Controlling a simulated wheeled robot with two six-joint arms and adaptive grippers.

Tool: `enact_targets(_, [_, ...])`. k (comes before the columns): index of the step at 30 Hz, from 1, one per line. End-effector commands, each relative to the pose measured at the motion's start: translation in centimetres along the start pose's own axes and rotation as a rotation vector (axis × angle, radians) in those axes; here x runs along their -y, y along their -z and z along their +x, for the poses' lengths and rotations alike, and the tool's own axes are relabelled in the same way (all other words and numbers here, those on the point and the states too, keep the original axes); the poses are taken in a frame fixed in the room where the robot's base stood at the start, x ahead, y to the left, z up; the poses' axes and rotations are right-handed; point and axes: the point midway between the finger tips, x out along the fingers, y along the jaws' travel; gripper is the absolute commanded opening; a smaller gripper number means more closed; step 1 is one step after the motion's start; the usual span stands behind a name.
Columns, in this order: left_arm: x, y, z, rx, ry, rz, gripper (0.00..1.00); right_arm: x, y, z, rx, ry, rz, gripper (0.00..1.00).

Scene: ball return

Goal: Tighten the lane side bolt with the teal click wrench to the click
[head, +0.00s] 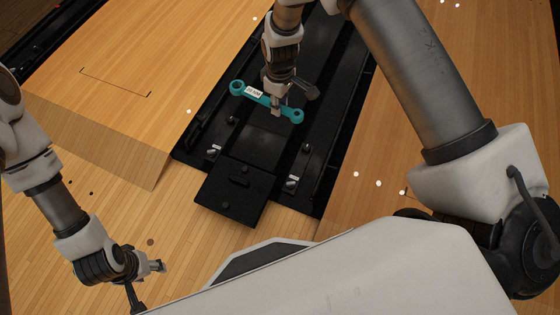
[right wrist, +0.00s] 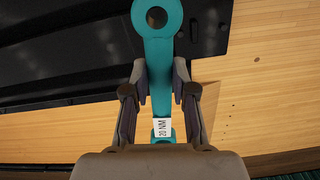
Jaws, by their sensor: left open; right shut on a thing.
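The teal click wrench (head: 282,108) is held above the black lane channel (head: 318,150), in the grip of my right gripper (head: 277,108). In the right wrist view, my right gripper (right wrist: 160,105) is shut on the handle of the teal wrench (right wrist: 158,55). A white "20 NM" label shows between the fingers, and a ring end points to the top. My left gripper (head: 148,281) is open and empty at the lower left, apart from the channel. Small silver fittings sit on both channel sides, one at left (head: 214,151) and one at right (head: 292,182). I cannot tell which part is the lane side bolt.
A black plate (head: 228,200) with a slot lies at the near end of the channel. Wooden lane boards (head: 130,70) flank the channel, with a raised edge on the left. The floor between my left gripper and the channel looks clear.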

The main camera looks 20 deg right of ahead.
Motion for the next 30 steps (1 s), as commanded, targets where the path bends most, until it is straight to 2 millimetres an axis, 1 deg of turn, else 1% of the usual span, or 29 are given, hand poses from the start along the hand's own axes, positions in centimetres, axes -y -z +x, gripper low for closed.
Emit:
enact_targets(1, [0.0,0.0,2.9,0.0,0.0,0.0,0.51,-0.1,0.0,3.6,0.001,0.001,-0.037,0.0])
enact_targets(5, [0.1,0.0,6.5,0.0,0.0,0.0,0.51,-0.4,0.2,8.5,0.0,0.002,-0.145,0.0])
enact_targets(6, [0.1,0.0,7.6,0.0,0.0,0.0,0.51,-0.5,0.2,10.1,0.0,0.003,-0.178,0.0])
enact_targets(8, [0.1,0.0,9.2,0.0,0.0,0.0,0.51,-0.6,0.3,12.4,0.0,0.003,-0.228,0.0])
enact_targets(9, [0.1,0.0,10.3,0.0,0.0,0.0,0.51,-0.6,0.3,13.9,0.0,0.004,-0.261,0.0])
enact_targets(11, [0.1,0.0,11.9,0.0,0.0,0.0,0.51,-0.8,0.4,16.2,0.0,0.003,-0.311,0.0])
enact_targets(15, [0.1,0.0,15.7,0.0,0.0,0.0,0.51,-1.0,0.4,21.7,-0.002,0.003,-0.425,0.0])
enact_targets(19, [0.1,0.0,19.1,0.0,0.0,0.0,0.51,-1.2,0.4,26.6,-0.002,0.004,-0.531,0.0])
enact_targets(21, [0.1,0.0,20.6,0.0,0.0,0.0,0.51,-1.4,0.3,28.7,-0.002,0.003,-0.581,0.0])
enact_targets(24, [0.2,0.0,21.9,0.0,0.0,0.0,0.51,-1.4,0.3,30.8,-0.002,0.003,-0.636,0.0])
enact_targets(27, [0.2,0.0,22.4,0.0,0.0,0.0,0.51,-1.5,0.3,31.6,-0.003,0.003,-0.666,0.0])
enact_targets(30, [0.2,0.0,22.3,-0.001,0.0,0.0,0.51,-1.5,0.3,31.7,-0.003,0.003,-0.675,0.0])
